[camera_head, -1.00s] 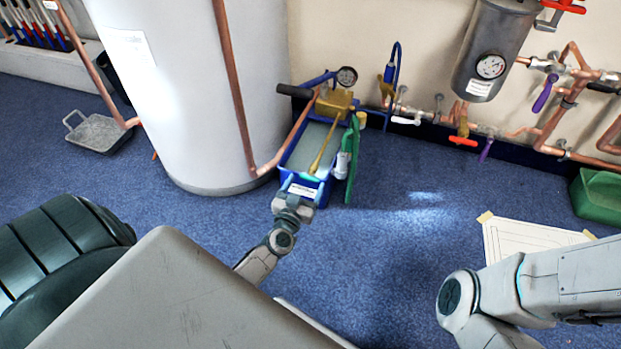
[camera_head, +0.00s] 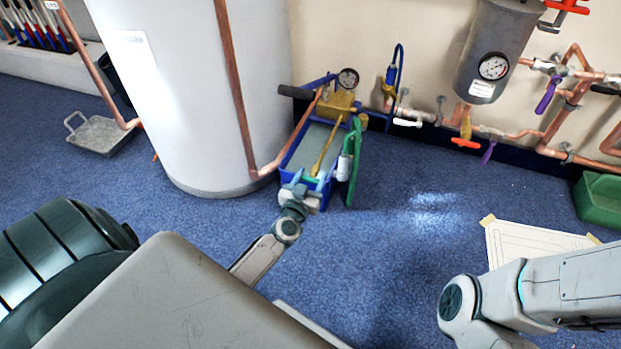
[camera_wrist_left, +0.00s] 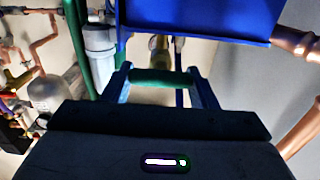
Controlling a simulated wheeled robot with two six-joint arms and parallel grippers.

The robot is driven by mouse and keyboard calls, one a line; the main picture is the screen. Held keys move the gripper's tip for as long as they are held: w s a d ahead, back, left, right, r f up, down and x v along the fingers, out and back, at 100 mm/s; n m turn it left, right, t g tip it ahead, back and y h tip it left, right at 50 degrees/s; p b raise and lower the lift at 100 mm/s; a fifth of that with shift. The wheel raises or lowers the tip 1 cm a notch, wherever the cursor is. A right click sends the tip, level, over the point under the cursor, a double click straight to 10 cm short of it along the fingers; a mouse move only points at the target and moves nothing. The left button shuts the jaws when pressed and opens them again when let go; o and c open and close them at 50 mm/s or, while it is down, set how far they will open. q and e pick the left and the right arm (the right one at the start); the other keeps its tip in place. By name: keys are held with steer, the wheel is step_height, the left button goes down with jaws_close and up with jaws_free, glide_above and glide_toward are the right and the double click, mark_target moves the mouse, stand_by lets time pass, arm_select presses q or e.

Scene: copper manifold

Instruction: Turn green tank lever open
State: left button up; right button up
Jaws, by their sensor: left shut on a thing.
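A blue tank (camera_head: 291,168) with a grey top and a yellow rod (camera_head: 325,150) stands on the floor against the white cylinder. My left gripper (camera_head: 306,181) is at the tank's near end. In the left wrist view, my left gripper (camera_wrist_left: 163,80) is shut on a green lever (camera_wrist_left: 165,76), whose bar lies across between the two fingers. The blue tank wall (camera_wrist_left: 200,20) is just beyond it. In the head view the lever is mostly hidden by the gripper. My right arm shows at lower right, but its gripper is out of view.
A green hose (camera_head: 356,150) and clear filter (camera_head: 344,167) stand right of the tank. The large white cylinder (camera_head: 180,100) with copper pipe is close on its left. Valves and copper pipes line the back wall. Blue floor is open at centre right.

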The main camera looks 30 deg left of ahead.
arm_select(q)
steer(key=n+p, duration=0.1)
steer(key=n, duration=0.2)
steer(key=shift+a+n, duration=0.1)
steer(key=shift+n, duration=0.2)
steer(key=n+p, duration=0.1)
steer(key=n, duration=0.3)
steer(key=shift+s+a+f+n, duration=0.1)
steer(key=shift+n, duration=0.2)
steer(key=n, duration=0.4)
steer(key=shift+f, duration=0.15)
steer(key=shift+a+f+n, duration=0.1)
steer(key=shift+f+n, duration=0.05)
steer(key=shift+n, duration=2.65)
steer(key=o, duration=1)
steer(key=p+v, duration=0.1)
steer(key=v, duration=1)
steer(key=shift+a, duration=0.1)
